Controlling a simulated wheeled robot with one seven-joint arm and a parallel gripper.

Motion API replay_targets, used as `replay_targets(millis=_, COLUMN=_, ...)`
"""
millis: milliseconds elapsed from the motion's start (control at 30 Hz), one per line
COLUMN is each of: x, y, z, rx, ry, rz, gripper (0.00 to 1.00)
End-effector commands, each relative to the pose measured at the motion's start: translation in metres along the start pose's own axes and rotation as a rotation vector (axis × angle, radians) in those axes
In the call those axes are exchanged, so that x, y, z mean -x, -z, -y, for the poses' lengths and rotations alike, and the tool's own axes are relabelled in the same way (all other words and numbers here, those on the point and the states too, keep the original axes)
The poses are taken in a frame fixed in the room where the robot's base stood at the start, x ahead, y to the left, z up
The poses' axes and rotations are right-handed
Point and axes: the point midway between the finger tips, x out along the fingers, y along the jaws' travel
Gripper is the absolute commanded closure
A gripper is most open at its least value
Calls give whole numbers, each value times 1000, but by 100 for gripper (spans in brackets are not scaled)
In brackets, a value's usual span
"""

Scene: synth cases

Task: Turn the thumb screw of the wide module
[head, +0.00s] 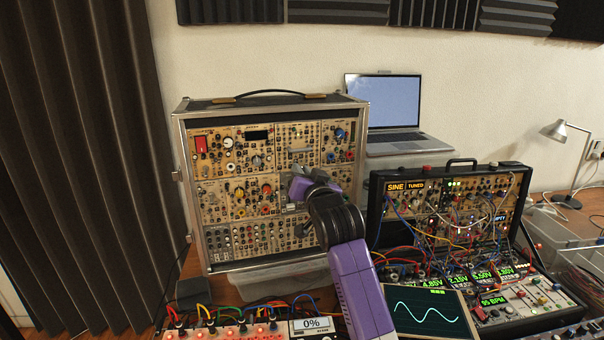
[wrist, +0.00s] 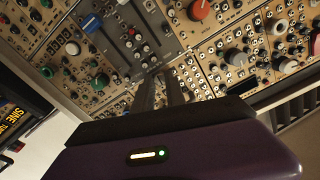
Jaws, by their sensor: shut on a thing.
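My gripper reaches the front of the big silver-framed synth case (head: 184,215) from the right, near its middle. In the head view its purple hand (head: 302,187) covers the fingertips. In the wrist view the two dark fingers (wrist: 160,78) are close together, with their tips at the seam between module rows. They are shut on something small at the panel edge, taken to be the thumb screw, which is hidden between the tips. A grey-panelled module (wrist: 128,32) with a blue knob lies just above and left of the tips. I cannot tell for certain which module is the wide one.
A smaller black synth case (head: 375,215) with patch cables stands on the right, close to my arm. A laptop (head: 395,105) is behind it. A tablet with a wave trace (head: 428,312) and a cabled mixer (head: 235,332) are in front. A lamp (head: 556,130) stands far right.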

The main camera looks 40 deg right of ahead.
Motion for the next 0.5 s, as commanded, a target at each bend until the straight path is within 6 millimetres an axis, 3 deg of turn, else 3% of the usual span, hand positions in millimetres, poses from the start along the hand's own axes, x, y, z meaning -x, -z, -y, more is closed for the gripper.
replay_targets(millis=500, x=0, y=-1, z=0, rx=-455, ry=2, rz=-1, gripper=100)
